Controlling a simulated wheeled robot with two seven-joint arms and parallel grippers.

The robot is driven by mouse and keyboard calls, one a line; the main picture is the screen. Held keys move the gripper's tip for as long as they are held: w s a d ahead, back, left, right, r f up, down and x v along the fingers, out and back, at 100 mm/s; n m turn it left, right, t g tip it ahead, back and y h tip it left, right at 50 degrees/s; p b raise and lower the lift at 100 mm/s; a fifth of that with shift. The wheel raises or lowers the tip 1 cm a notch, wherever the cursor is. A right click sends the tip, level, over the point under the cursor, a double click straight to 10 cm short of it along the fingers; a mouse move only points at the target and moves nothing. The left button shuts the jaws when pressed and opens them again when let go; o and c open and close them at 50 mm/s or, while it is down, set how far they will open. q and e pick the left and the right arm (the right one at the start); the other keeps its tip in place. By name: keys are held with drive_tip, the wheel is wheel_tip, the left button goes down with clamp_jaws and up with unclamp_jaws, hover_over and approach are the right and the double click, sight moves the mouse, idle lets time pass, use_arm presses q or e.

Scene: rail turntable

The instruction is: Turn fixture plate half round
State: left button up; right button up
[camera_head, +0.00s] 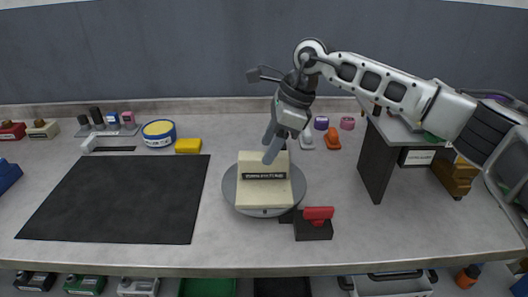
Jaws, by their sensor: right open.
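The round grey fixture plate (229,187) lies on the table in the middle. It bears a cream block with a step and a dark label strip (264,176). A black block with a red handle (318,213) stands at the plate's front right edge. My right gripper (273,149) comes down from above, its fingers at the back of the cream block. It is open, and one finger hides part of the other. I cannot tell whether it touches the block. My left gripper is out of view.
A black mat (120,198) lies left of the plate. A yellow block (188,146) and a blue round tin (159,133) stand behind it. A dark-sided shelf (376,165) stands at the right. The table front is mostly clear.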

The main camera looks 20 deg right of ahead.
sight(264, 170)
drive_tip(key=shift+x, duration=1.85)
clamp_jaws()
